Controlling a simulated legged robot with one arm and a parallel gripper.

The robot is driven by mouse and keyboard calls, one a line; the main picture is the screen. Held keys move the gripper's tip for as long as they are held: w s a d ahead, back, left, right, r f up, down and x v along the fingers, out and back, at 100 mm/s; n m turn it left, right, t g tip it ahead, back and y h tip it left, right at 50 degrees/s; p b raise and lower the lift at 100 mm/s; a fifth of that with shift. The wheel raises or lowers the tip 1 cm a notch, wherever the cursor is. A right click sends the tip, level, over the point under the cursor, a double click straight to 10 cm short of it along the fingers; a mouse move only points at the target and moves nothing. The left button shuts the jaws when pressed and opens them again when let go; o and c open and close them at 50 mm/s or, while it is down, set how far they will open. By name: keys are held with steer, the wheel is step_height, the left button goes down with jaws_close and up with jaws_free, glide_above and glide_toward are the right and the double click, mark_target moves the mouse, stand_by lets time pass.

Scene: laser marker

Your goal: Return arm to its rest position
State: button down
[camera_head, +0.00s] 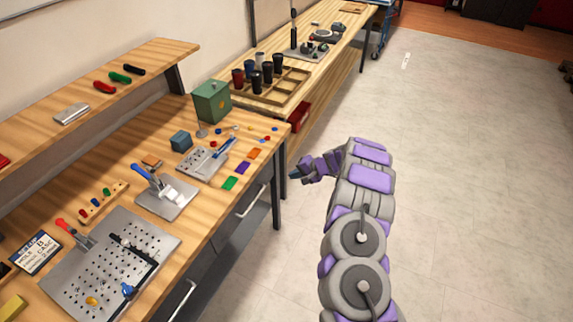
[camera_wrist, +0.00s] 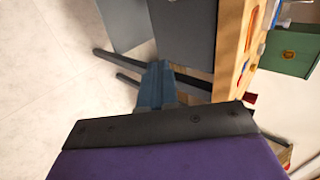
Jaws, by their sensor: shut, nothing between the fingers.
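My arm is grey and purple and stretches forward over the open floor, to the right of the workbench (camera_head: 222,212), in the head view. My gripper (camera_head: 293,175) is at its far end, pointing left toward the bench's right edge and apart from it. In the wrist view the blue-grey fingers (camera_wrist: 157,72) lie together, shut and empty. The bench's edge and legs show beyond them.
The workbench holds metal plates, a green box (camera_head: 211,102), a blue box (camera_head: 181,141) and small coloured parts. A second bench (camera_head: 340,50) with a wooden tray of cups (camera_head: 285,95) stands behind. The floor (camera_head: 470,180) on the right is clear.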

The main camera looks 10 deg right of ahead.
steer(key=s+a+r+n+g+y, duration=0.1)
steer(key=s+a+r+n, duration=0.1)
steer(key=s+a+r, duration=0.45)
steer(key=s+a+r+n+g, duration=0.15)
steer(key=a+r, duration=0.25)
steer(key=r, duration=0.5)
steer(key=s+a+r+n+g, duration=0.2)
steer(key=s+a+r+g, duration=0.15)
steer(key=s+r, duration=0.75)
steer(key=s+d+r+n+g+h, duration=0.1)
steer(key=s+r+h, duration=0.1)
steer(key=s, duration=0.7)
steer(key=s+d+r+n+h, duration=0.1)
steer(key=s+h, duration=0.1)
steer(key=s, duration=0.8)
steer(key=s+d+h, duration=0.2)
steer(key=s+d, duration=0.3)
steer(key=s, duration=0.4)
steer(key=s+d+h, duration=0.2)
steer(key=s+d, duration=0.2)
steer(key=s, duration=0.5)
steer(key=shift+d+r+h, duration=0.25)
steer(key=shift+d+h, duration=0.05)
steer(key=shift+d, duration=0.1)
steer(key=shift+a, duration=0.1)
